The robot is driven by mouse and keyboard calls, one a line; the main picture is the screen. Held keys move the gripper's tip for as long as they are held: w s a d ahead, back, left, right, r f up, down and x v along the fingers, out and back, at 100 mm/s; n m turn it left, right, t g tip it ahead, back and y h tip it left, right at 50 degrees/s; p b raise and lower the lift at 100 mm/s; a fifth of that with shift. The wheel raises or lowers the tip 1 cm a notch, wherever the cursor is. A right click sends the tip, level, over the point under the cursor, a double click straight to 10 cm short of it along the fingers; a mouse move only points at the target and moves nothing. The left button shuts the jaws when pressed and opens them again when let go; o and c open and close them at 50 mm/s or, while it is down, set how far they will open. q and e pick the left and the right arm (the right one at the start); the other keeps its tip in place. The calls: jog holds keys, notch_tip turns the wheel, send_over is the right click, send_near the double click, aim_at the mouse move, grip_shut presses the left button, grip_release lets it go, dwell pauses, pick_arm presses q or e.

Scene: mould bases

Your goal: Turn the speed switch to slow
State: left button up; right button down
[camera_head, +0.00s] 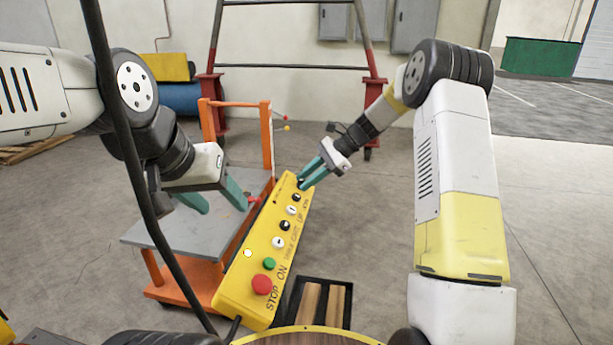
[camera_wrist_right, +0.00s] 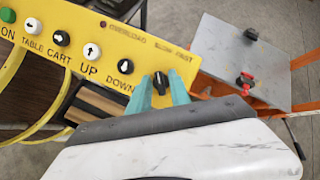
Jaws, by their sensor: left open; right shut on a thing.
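The yellow control box (camera_head: 240,285) slants across the middle of the head view, with a row of buttons and knobs. The speed switch, a black knob (camera_wrist_right: 160,83), shows in the right wrist view below the printed words SLOW and FAST. My right gripper (camera_head: 311,172) is at the box's far end, its teal fingers shut on the speed switch, one on each side. The fingers partly cover the knob, and which word it points to is hard to tell. My left gripper (camera_head: 216,198) is open and empty, left of the box over the grey cart top.
An orange cart with a grey top (camera_head: 165,230) stands left of the box, with a small red-handled part (camera_head: 254,199) on it. Other controls include a red stop button (camera_head: 262,284) and a green button (camera_head: 269,263). Floor to the right is clear.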

jog(key=shift+d+f, duration=0.1)
jog(key=shift+f, duration=0.05)
jog(key=c, duration=1.5)
grip_release()
jog(key=v, duration=0.7)
jog(key=shift+d+r, duration=0.3)
